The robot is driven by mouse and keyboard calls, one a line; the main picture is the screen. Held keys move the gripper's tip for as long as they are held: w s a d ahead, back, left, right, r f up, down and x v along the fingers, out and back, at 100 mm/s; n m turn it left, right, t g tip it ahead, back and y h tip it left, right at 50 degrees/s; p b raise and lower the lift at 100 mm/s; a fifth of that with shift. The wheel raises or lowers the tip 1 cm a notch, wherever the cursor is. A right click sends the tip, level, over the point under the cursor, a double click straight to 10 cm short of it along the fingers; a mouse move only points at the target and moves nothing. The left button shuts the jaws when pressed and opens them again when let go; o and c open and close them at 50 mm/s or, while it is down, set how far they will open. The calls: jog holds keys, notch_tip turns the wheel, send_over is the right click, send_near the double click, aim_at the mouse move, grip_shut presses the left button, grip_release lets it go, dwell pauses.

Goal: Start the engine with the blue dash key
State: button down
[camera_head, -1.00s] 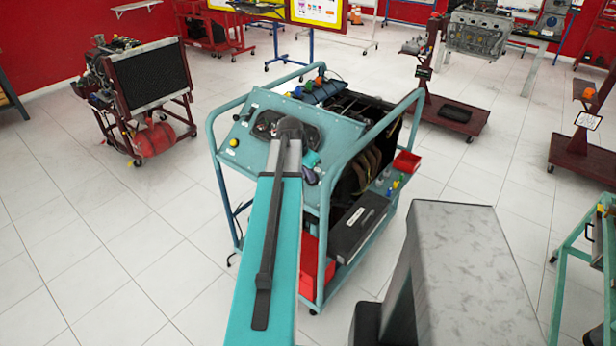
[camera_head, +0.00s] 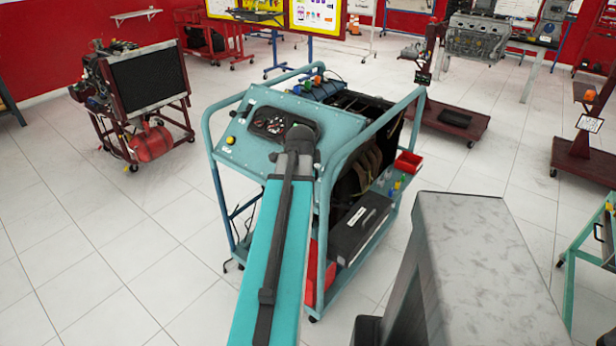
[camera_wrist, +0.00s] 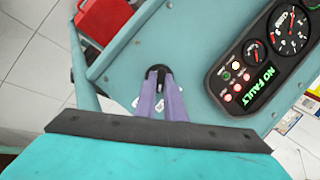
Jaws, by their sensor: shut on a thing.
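The teal dash panel (camera_head: 240,118) tops a wheeled engine trainer in the head view. Its black gauge cluster (camera_head: 270,122) also shows in the wrist view (camera_wrist: 245,68), with a green display reading NO FAULT and several small lamps. In the wrist view my gripper (camera_wrist: 160,76) has its purple fingers converging at the panel, left of the cluster. They are shut on a small dark piece (camera_wrist: 158,69), apparently the dash key at its switch. Its blue colour and how far it is turned cannot be made out. In the head view my arm hides the fingertips.
Teal side rails (camera_head: 355,150) rise around the trainer. A red tray (camera_head: 408,162) and a black box (camera_head: 358,225) sit on its right side. A radiator stand (camera_head: 150,85) is at the left. Open tiled floor (camera_head: 110,240) lies left of the trainer.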

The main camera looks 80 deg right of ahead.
jog(key=m+b, duration=0.1)
jog(key=m+h, duration=0.1)
jog(key=m, duration=0.1)
jog(key=m+b, duration=0.1)
jog(key=shift+a+f+h+b, duration=0.2)
jog(key=shift+f+h+b, duration=0.05)
jog(key=shift+h+b, duration=0.05)
jog(key=shift+m, duration=0.3)
jog(key=c, duration=1.8)
grip_release()
jog(key=shift+d, duration=0.1)
jog(key=shift+c, duration=0.2)
jog(key=shift+r, duration=0.15)
jog(key=shift+v, duration=1.3)
jog(key=b+v, duration=0.8)
jog(key=v, duration=0.3)
jog(key=shift+b, duration=0.4)
